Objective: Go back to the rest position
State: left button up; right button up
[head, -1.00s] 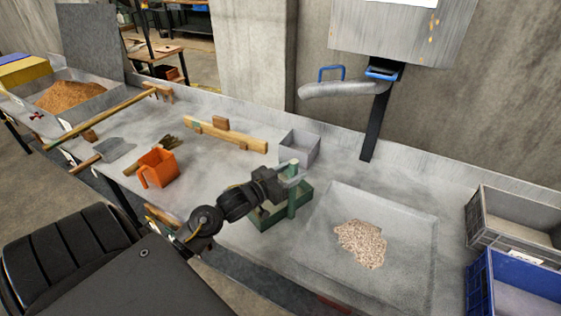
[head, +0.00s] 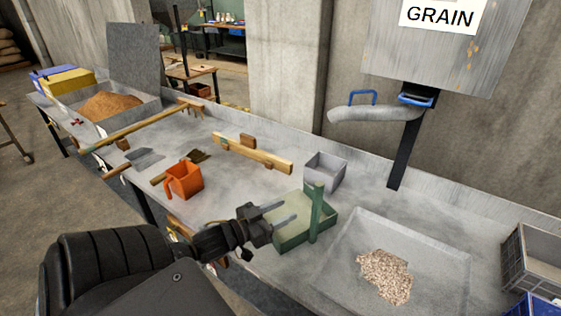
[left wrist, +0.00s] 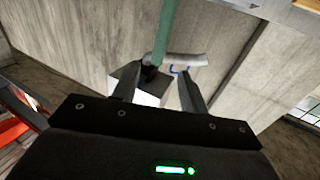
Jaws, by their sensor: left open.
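My left gripper (head: 284,214) is open and empty. In the head view its two fingers point right, over the near left part of a green tray (head: 292,239) with an upright green post (head: 317,212). I cannot tell whether a finger touches the tray. In the left wrist view the open fingers (left wrist: 158,92) show with the green post (left wrist: 165,30) beyond them. My right gripper is not in view.
A grey box (head: 325,171), a wooden bar (head: 252,154) and an orange scoop (head: 184,180) stand on the table. Grey and blue crates are at far right.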

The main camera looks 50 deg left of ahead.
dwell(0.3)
pick_arm(q)
jog(key=s+d+f+n+g+y, duration=0.1)
jog(key=s+d+f+g+y, duration=0.15)
jog(key=f, duration=0.35)
jog(key=s+d+f+n+g+y, duration=0.1)
jog(key=s+d+f+g, duration=0.15)
jog(key=f, duration=0.25)
jog(key=s+d+f+m+g, duration=0.2)
jog(key=s+d+f+g, duration=0.75)
jog(key=s, duration=0.25)
notch_tip(320, 180, down, 26)
jog(key=s, duration=0.2)
jog(key=s+a+f+g, duration=0.2)
jog(key=s+a+f, duration=0.1)
jog(key=s+f, duration=1.1)
jog(key=shift+s, duration=0.95)
